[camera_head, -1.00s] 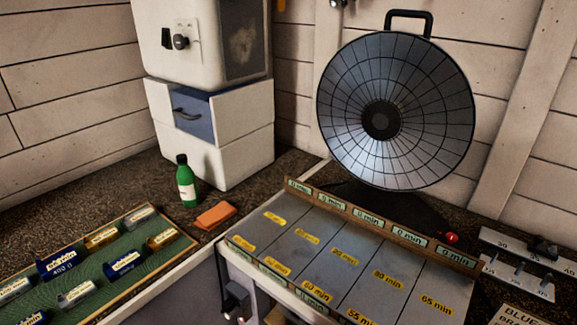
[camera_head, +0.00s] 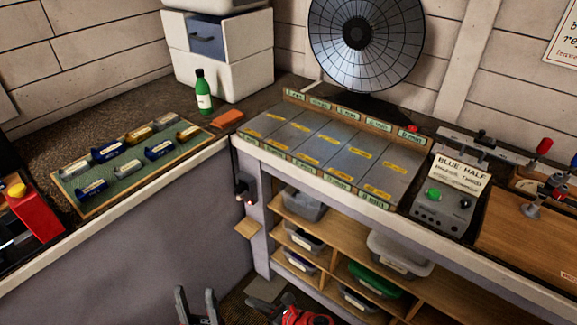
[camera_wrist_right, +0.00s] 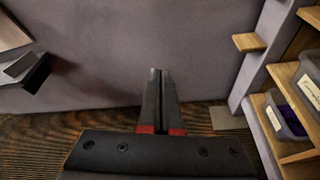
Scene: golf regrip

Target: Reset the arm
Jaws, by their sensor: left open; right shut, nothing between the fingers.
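My left gripper (camera_head: 196,303) shows at the bottom of the head view, with its two dark fingers spread apart and nothing between them. My right gripper (camera_wrist_right: 159,78) is shut and empty in the right wrist view, its dark fingers together with red bands at their base. In the head view, red and dark parts of my right arm show at the bottom edge, right of the left gripper; its fingertips are hard to make out there. Both grippers are low, in front of the bench and apart from the things on it.
Shelves with bins (camera_head: 400,252) are below.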

